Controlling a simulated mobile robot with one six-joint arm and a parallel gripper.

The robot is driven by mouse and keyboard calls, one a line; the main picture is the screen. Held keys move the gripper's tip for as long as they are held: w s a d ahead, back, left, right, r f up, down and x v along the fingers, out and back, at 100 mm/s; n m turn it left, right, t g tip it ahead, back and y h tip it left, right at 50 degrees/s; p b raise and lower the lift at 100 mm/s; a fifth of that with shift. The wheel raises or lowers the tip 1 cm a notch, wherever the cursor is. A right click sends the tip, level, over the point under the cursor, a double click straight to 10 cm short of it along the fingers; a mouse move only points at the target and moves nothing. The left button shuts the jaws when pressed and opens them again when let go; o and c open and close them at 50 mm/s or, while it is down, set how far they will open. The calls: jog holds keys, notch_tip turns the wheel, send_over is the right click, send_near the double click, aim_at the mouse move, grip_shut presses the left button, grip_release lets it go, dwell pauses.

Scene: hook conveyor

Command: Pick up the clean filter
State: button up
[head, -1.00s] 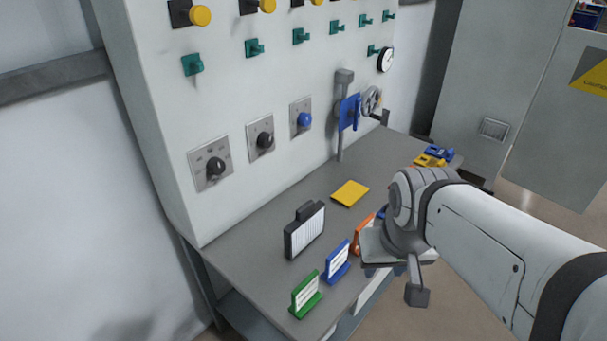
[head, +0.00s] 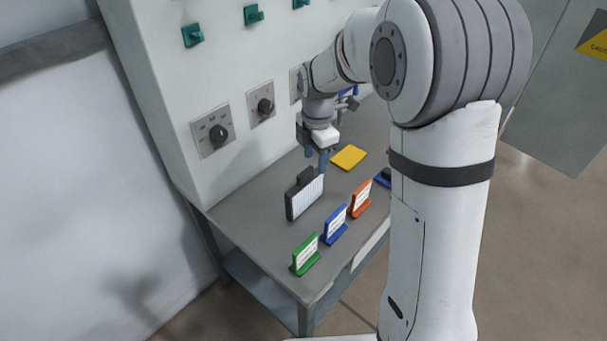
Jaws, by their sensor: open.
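The clean filter (head: 308,198) stands upright on the grey table, with a black frame, white pleated face and a black handle on top. My gripper (head: 316,162) points down just above and behind the filter's right upper part in the head view. Its blue-tipped fingers are apart and hold nothing that I can see. Whether a fingertip touches the filter cannot be told from this view.
A yellow pad (head: 349,157) lies right of the filter. Green (head: 305,252), blue (head: 335,224) and orange (head: 361,198) label stands line the front table edge (head: 318,292). A panel with knobs (head: 212,131) rises behind. My arm hides the table's right side.

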aim_at(305, 171)
jog(key=w+a+f+n, duration=0.2)
jog(key=n, duration=0.1)
jog(key=shift+w+f+n, duration=0.25)
jog(key=shift+w+n, duration=0.05)
notch_tip(305, 171, down, 8)
jog(key=shift+w+a+r+p, duration=0.1)
jog(key=shift+w+a+p, duration=0.05)
jog(key=shift+p, duration=1)
jog(key=shift+c, duration=0.2)
grip_shut()
